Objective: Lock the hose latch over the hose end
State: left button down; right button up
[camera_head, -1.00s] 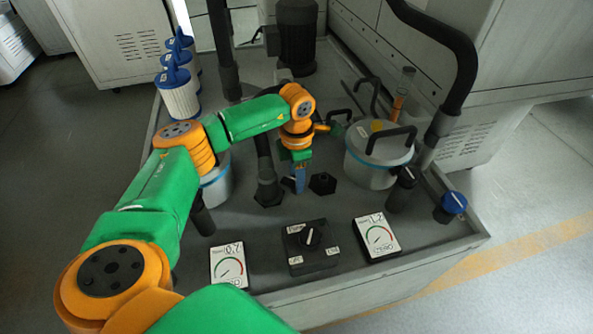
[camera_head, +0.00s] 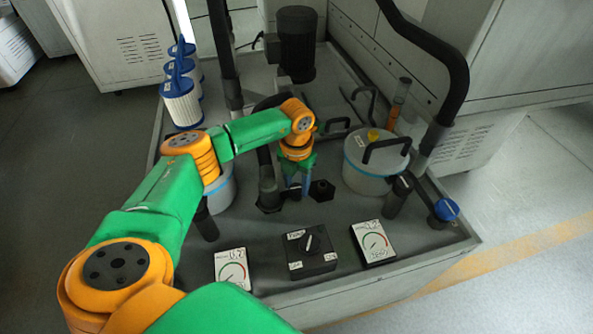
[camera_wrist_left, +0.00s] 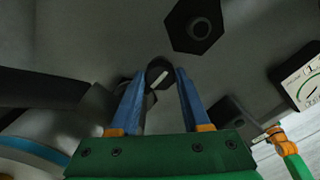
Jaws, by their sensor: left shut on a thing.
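A black hose comes down to a hose end (camera_head: 267,186) on a dark hexagonal base in the middle of the machine deck. Beside it is a small dark knob with a white mark (camera_wrist_left: 159,74), apparently the latch handle; it also shows small in the head view (camera_head: 294,190). My left gripper (camera_head: 298,190) points down just right of the hose end. In the left wrist view its blue fingertips (camera_wrist_left: 160,84) are on either side of the knob and shut on it. Whether the latch lies over the hose end is hard to tell. My right gripper is out of view.
A black hexagonal fitting (camera_head: 322,190) stands close right of my gripper. A lidded bucket (camera_head: 368,174) is farther right, and another (camera_head: 221,190) is partly behind my left arm. Two gauges (camera_head: 232,268) (camera_head: 373,243) and a switch box (camera_head: 311,255) are in front.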

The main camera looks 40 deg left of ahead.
aim_at(296, 187)
pick_arm(q)
jog(key=shift+w+n, duration=0.1)
jog(key=shift+n, duration=0.2)
jog(key=shift+c, duration=1.8)
grip_release()
notch_tip(296, 187, up, 7)
jog(key=shift+r, duration=0.15)
